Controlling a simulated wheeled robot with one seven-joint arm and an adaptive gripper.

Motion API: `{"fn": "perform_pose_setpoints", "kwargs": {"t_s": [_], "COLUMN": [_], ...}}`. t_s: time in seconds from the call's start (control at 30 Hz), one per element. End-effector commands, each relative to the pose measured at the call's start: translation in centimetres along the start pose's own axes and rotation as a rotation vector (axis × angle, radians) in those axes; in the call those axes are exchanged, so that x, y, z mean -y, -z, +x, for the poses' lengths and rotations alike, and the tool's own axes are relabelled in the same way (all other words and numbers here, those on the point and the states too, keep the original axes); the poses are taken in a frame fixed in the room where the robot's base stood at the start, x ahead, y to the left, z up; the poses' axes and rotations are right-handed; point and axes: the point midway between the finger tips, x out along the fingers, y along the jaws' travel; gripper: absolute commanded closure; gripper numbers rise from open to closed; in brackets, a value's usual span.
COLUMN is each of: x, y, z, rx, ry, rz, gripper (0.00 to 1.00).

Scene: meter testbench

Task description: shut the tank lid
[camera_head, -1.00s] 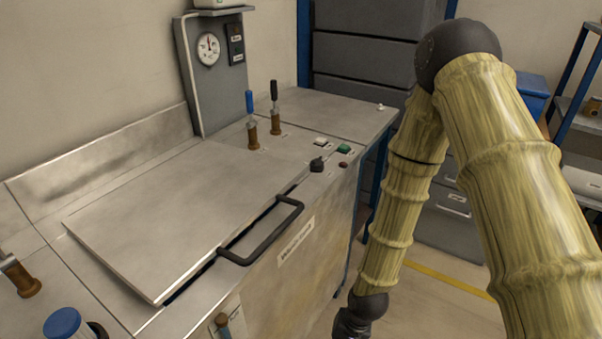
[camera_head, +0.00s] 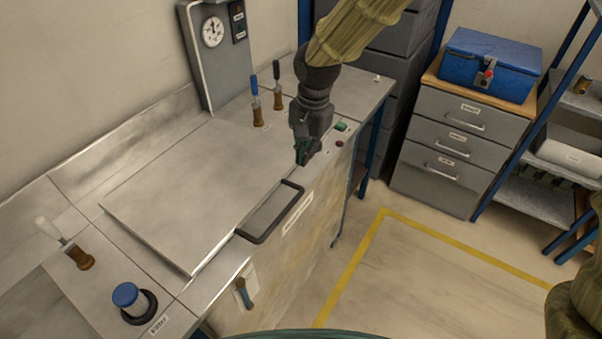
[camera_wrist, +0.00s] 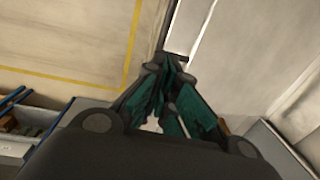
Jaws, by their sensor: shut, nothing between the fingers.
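The tank lid (camera_head: 190,190) is a flat metal plate on the bench, with a dark bar handle (camera_head: 272,222) along its front edge. The lid lies nearly level with the bench top. A dark line shows under its front edge, and I cannot tell whether it is fully seated. My gripper (camera_head: 304,160) is shut and empty. It points down near the right end of the lid, just behind the handle's right end in the head view. In the wrist view, my gripper (camera_wrist: 168,100) has its green fingers together, with the bench surface beyond. I cannot tell whether it touches anything.
A gauge panel (camera_head: 213,40) rises behind the bench. Levers with blue (camera_head: 255,98) and black (camera_head: 277,85) handles stand near its right side. A green button (camera_head: 341,127) is right of my gripper. A blue toolbox (camera_head: 489,66) sits on grey drawers. The floor in front is clear.

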Motion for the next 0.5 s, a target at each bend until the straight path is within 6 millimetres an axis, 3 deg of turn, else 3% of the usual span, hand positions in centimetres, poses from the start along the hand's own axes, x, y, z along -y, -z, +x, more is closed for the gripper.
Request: {"fn": "perform_pose_setpoints", "kwargs": {"t_s": [0.03,0.17,0.5], "x": [0.1,0.2,0.2], "y": [0.1,0.1,0.1], "z": [-0.9,-0.9,2.6], "rx": [-0.005,-0.009,-0.007], "ry": [-0.002,-0.006,-0.008], "rz": [0.005,0.01,0.009], "gripper": [1.0,1.0,1.0]}}
